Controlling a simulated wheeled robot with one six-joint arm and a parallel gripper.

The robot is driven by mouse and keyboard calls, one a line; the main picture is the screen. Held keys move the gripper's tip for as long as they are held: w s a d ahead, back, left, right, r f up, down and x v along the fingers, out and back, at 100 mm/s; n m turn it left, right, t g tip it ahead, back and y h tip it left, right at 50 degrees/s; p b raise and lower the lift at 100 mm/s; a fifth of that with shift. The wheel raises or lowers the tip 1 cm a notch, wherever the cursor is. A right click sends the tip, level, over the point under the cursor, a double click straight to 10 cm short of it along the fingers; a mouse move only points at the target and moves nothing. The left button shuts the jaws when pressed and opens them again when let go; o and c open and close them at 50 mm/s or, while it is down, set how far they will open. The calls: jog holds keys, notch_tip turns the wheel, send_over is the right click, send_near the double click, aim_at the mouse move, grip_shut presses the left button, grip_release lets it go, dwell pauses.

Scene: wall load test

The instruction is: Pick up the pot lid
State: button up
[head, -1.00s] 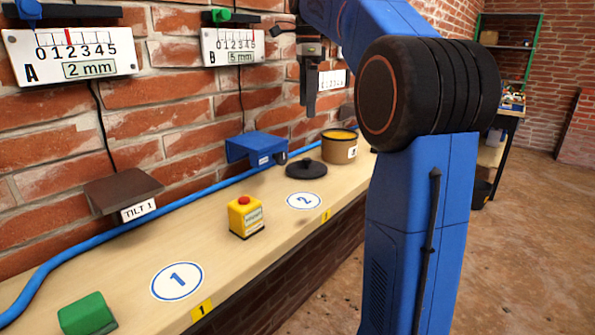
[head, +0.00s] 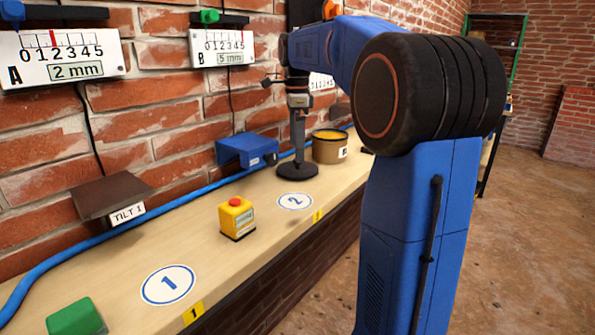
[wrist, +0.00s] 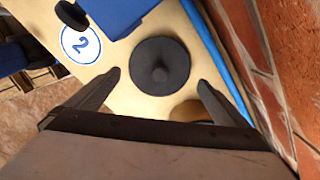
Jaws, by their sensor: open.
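The pot lid (head: 297,173) is a dark, round disc lying on the bench beside the pot. In the wrist view the lid (wrist: 150,52) shows from above with its round knob (wrist: 160,74) in the middle. My gripper (head: 298,161) points down over the lid. In the wrist view my gripper (wrist: 159,79) is open, with one finger on each side of the knob and a gap to it on both sides. Whether the fingertips touch the lid cannot be told. The tan pot (head: 327,152) with yellow contents stands open just right of the lid.
A blue bracket (head: 243,150) on the wall is left of the lid. A blue hose (head: 190,193) runs along the wall. A yellow box with a red button (head: 237,218) and a green block (head: 75,318) stand on the bench (head: 215,262). The number 2 disc (head: 295,201) is clear.

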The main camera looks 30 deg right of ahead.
aim_at(298, 166)
jog(key=shift+d+f, duration=0.1)
jog(key=shift+f, duration=2.4)
jog(key=c, duration=0.7)
jog(key=shift+r, duration=0.15)
